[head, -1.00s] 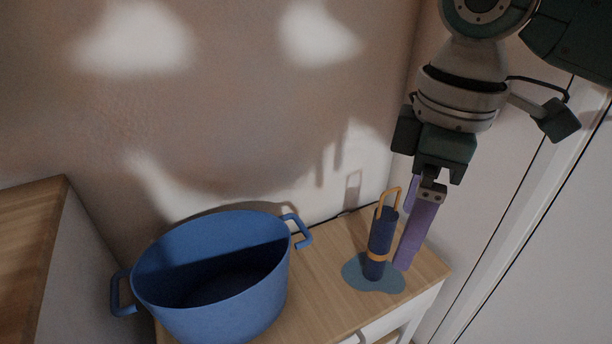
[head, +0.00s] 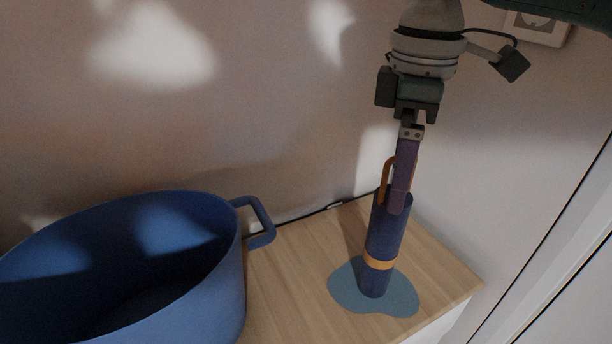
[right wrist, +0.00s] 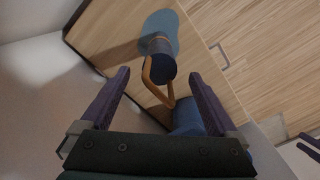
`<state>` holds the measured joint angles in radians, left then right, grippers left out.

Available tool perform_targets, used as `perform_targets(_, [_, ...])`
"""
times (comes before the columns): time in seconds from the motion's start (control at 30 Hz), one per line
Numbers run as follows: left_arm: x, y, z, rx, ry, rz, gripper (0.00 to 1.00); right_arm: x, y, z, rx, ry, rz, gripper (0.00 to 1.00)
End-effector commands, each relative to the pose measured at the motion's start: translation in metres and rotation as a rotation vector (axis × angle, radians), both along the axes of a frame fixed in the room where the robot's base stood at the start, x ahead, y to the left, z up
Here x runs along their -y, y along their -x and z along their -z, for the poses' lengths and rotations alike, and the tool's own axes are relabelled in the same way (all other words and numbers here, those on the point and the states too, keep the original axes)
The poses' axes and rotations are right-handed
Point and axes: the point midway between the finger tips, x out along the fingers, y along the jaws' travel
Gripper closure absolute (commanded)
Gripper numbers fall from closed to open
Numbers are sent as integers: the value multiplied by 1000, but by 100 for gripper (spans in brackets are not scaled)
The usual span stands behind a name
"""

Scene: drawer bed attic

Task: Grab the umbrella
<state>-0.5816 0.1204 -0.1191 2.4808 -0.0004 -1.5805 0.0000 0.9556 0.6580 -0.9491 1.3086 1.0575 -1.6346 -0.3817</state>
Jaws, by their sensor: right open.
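The umbrella (head: 386,236) is a short dark blue cylinder with an orange band and an orange loop handle. It stands upright on a blue-grey blob-shaped mat (head: 346,288) on a wooden cabinet top. In the right wrist view the umbrella (right wrist: 158,66) is seen from above, its handle loop reaching toward the space between the fingers. My right gripper (head: 402,205) has purple fingers and points down at the umbrella's top, overlapping the handle in the head view. In the right wrist view the right gripper (right wrist: 159,80) is open, with one finger on each side of the handle.
A large blue pot (head: 215,300) with side handles stands left of the umbrella on the same wooden top (head: 290,270). The wall is close behind, with a dark cable along its base. A socket (head: 535,28) is at upper right.

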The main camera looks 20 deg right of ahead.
Motion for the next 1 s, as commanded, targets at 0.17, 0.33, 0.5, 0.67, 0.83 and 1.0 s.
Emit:
perform_targets(0.17, [0,0,23,0,0,0,50,-1,0,34,-2,1,0,5])
perform_targets(0.33, [0,0,27,0,0,0,50,-1,0,46,1,1,-1,5])
perform_targets(0.5, [0,0,25,0,0,1,50,-1,0,44,1,1,-1,6])
perform_targets(0.67, [0,0,25,0,0,1,50,-1,0,44,1,1,-1,24])
perform_targets(0.83, [0,0,25,1,1,1,50,-1,0,44,1,1,0,43])
perform_targets(1.0, [0,0,25,1,1,1,50,-1,0,44,1,1,0,62])
